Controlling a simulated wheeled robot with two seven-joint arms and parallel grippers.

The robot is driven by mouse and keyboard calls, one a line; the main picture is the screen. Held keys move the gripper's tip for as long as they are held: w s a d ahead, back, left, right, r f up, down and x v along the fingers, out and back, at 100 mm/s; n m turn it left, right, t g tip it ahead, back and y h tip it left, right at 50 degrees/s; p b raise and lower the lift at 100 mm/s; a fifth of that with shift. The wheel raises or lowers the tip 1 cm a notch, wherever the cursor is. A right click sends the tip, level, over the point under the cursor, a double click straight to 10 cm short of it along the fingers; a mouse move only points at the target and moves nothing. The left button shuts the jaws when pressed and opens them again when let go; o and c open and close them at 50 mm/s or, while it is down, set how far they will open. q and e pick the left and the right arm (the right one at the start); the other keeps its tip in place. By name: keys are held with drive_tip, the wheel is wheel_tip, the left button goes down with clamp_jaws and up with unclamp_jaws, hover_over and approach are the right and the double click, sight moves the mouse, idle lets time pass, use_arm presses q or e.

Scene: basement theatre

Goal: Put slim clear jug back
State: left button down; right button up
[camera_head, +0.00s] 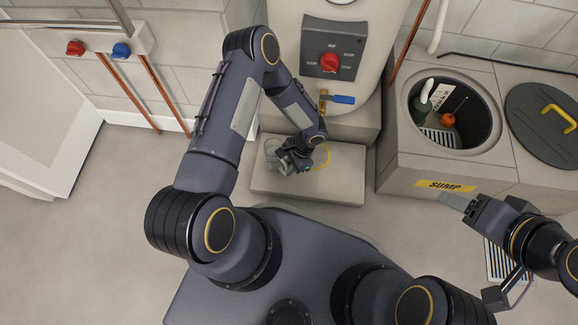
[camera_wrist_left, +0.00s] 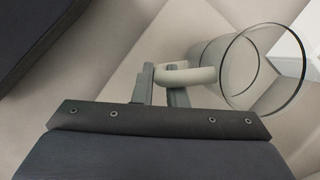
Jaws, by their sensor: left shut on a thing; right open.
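The slim clear jug (camera_head: 273,153) is at the left part of a low grey slab (camera_head: 340,190), seen from above. My left gripper (camera_head: 295,160) is at its right side. In the left wrist view, the gripper (camera_wrist_left: 165,85) is shut on the jug's pale handle, and the round clear body (camera_wrist_left: 236,67) extends to the right. I cannot tell whether the jug's base touches the slab. A yellow ring (camera_head: 328,158) shows on the slab just right of my left gripper, partly hidden by it. My right gripper (camera_head: 458,203) is open and empty near the sump front.
A heater tank with a red dial (camera_head: 330,63) and a blue-handled valve (camera_head: 343,99) stands behind the slab. To the right, the open sump pit (camera_head: 483,140) holds a pump and an orange float; its lid (camera_head: 540,115) lies beside it. Pipes line the left wall.

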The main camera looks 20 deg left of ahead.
use_arm(q)
drive_tip(key=shift+f, duration=0.25)
drive_tip(key=c, duration=1.5)
unclamp_jaws()
drive_tip(key=shift+r, duration=0.1)
drive_tip(key=shift+o, duration=0.2)
